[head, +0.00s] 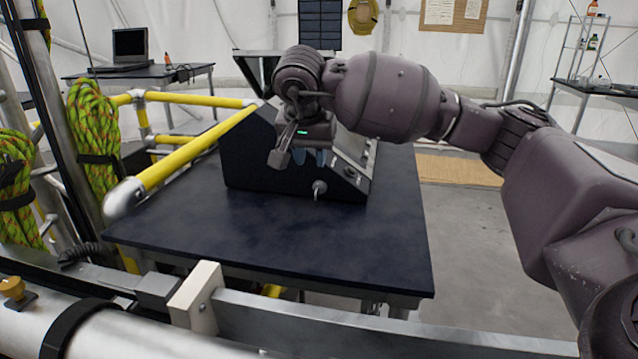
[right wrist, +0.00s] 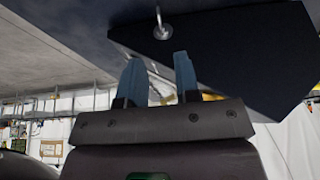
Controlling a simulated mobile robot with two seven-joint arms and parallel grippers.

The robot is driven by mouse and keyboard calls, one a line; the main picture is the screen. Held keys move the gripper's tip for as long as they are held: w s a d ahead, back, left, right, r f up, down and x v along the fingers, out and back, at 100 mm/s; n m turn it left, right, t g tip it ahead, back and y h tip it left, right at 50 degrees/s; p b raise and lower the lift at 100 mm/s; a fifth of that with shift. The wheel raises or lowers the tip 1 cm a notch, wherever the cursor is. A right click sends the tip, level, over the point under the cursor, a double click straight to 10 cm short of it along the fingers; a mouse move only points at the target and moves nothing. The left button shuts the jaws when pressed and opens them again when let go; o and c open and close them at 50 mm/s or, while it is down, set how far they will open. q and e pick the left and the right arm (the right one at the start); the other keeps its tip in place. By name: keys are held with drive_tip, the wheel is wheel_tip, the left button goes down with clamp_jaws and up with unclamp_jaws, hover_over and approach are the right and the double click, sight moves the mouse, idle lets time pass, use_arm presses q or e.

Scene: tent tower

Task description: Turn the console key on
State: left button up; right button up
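The dark console (head: 260,160) sits on the black table, with a sloped grey panel (head: 352,155) on its right side. A small silver key (head: 319,187) sticks out low on its near side. My right gripper (head: 310,158) is in front of the console, above the key in the picture, with its blue fingertips pointing down. In the right wrist view the gripper (right wrist: 158,68) is open, with nothing between its fingers. The key (right wrist: 161,27) shows beyond the fingertips, apart from them and roughly centred between them. My left gripper is not in view.
The black table (head: 300,235) has bare room in front of the console. Yellow rails (head: 195,145) run along its left side, and a metal bar with a pale block (head: 195,297) crosses in front. Coiled ropes (head: 95,140) hang at the left.

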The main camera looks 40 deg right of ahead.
sight(316, 191)
drive_tip(key=b+x, duration=0.2)
drive_tip(key=x, duration=0.8)
drive_tip(key=shift+w+f, duration=0.1)
drive_tip(key=shift+f, duration=0.2)
clamp_jaws()
